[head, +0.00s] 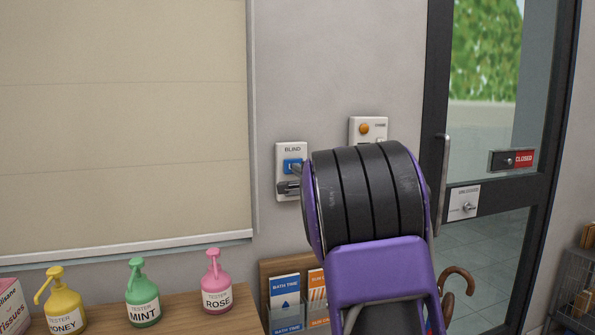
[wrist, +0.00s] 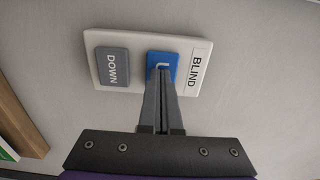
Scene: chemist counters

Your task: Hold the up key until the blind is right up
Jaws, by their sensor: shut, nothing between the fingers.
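The blind switch plate (head: 291,150) is white and fixed to the wall right of the window; in the wrist view (wrist: 190,84) it reads BLIND. Its blue up key (wrist: 158,58) sits beside the grey DOWN key (wrist: 112,69). My gripper (wrist: 160,72) is shut and empty, with its fingertips over the blue key; they appear to touch it. How far the key is pressed cannot be told. In the head view my gripper (head: 297,168) reaches the blue key from the right. The beige blind (head: 120,120) covers the window, its pale bottom bar near the sill.
A second switch plate with an orange button (head: 364,129) is on the wall behind my arm. Pump bottles, yellow (head: 65,303), green (head: 142,296) and pink (head: 215,285), stand on the wooden counter below. A leaflet rack (head: 285,290) is beside them. A glass door (head: 500,110) stands at right.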

